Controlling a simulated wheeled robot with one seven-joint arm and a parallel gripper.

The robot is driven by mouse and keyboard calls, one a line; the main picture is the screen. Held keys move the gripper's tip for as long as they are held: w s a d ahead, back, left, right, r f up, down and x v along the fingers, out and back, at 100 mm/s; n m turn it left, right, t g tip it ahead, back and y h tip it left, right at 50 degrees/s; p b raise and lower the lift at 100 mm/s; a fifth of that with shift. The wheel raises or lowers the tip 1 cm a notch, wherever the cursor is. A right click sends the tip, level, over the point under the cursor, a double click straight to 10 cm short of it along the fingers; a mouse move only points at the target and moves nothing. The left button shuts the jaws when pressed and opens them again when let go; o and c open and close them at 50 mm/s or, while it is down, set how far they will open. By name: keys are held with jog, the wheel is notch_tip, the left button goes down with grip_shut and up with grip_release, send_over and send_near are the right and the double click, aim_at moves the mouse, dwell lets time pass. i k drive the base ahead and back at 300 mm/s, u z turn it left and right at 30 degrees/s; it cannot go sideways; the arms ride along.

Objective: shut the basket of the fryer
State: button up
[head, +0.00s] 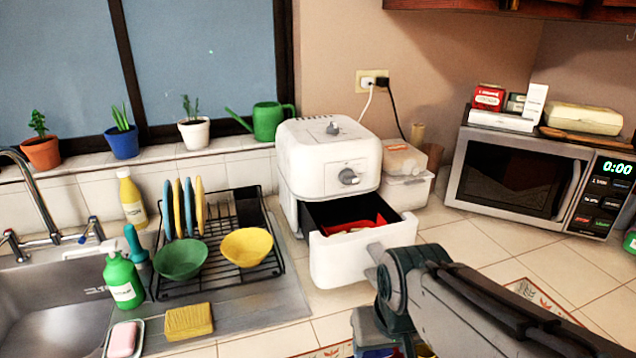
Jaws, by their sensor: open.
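The white air fryer (327,150) stands on the tiled counter, right of the dish rack. Its basket (335,262) is pulled out toward the front. The dark inside shows, with something red in it. My gripper (377,268) is at the right end of the basket's front and overlaps it in the picture. It is open with nothing seen in it. I cannot tell whether it touches the basket. The basket's handle is not clearly seen.
A microwave (520,183) with boxes on top stands at the right. A dish rack (222,262) with bowls and plates is at the left, beside the sink (50,300).

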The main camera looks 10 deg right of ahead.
aim_at(336, 261)
jog(key=k, duration=1.05)
jog(key=u, duration=1.05)
jog(key=i, duration=0.6)
jog(key=z, duration=0.55)
jog(key=i, duration=0.7)
jog(key=z, duration=0.8)
